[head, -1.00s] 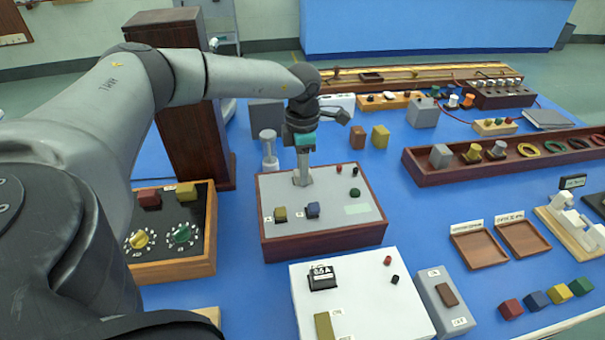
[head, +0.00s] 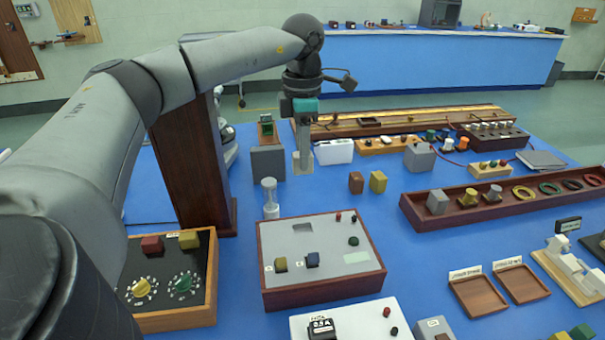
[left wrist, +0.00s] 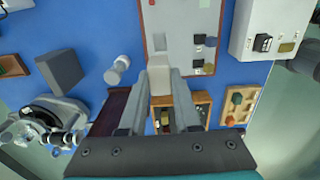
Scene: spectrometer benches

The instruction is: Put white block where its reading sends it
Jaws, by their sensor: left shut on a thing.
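My left gripper (head: 303,168) is raised above the table, behind the grey-topped box (head: 345,258). It is shut on the white block (left wrist: 160,65), whose pale face shows between the fingertips in the left wrist view. In the head view the block is hard to tell from the fingers. Two brown trays, a left one (head: 478,294) and a right one (head: 524,284), stand at the right with label cards I cannot read. My right gripper is not in view.
A tall dark wooden column (head: 205,170) stands left of the gripper. A glass cylinder (head: 270,197) and a grey block (head: 267,162) are close by. A long dark rack (head: 425,223) holds weights and rings. Blue table is clear between the box and the trays.

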